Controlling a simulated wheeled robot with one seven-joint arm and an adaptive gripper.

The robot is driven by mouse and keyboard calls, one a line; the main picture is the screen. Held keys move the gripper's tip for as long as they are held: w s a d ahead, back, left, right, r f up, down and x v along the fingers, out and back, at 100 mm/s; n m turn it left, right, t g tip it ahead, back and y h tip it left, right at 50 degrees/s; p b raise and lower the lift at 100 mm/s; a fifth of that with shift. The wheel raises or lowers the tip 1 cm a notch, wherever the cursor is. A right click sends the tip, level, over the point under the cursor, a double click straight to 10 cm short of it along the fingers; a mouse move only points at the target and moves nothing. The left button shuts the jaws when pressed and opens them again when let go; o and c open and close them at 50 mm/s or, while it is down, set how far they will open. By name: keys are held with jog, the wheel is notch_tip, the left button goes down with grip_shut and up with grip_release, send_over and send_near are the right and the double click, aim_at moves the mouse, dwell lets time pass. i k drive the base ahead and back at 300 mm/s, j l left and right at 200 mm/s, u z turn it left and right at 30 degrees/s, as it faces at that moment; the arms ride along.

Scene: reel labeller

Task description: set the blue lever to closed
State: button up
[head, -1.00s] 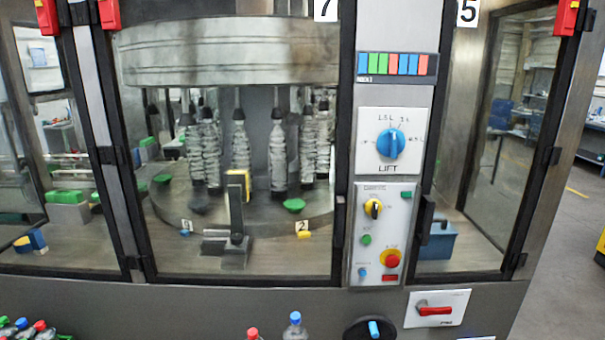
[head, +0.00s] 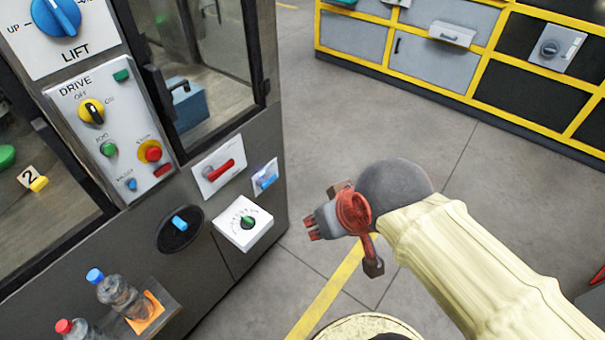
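A small blue lever (head: 265,177) sits on a light plate low on the machine's front, near its right corner. Its markings are too small to read. A second blue handle (head: 180,223) sits on a black round disc to the left and lower. My gripper (head: 318,224) is to the right of the small blue lever, in front of the machine and apart from it, pointing left. I see no object in it. Its fingers are seen at an angle that does not show whether they are open or shut.
Close around the small lever are a red lever on a white plate (head: 219,171) and a green dial on a white box (head: 247,222). Bottles (head: 122,297) stand on a ledge at lower left. The floor right of the machine is open. A yellow-framed cabinet (head: 440,60) stands behind.

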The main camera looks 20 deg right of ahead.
aim_at(260, 183)
jog(key=i+l+u, duration=0.15)
jog(key=i+l, duration=0.2)
jog(key=i+l+u, duration=0.2)
jog(key=l, duration=0.4)
jog(key=i, duration=0.1)
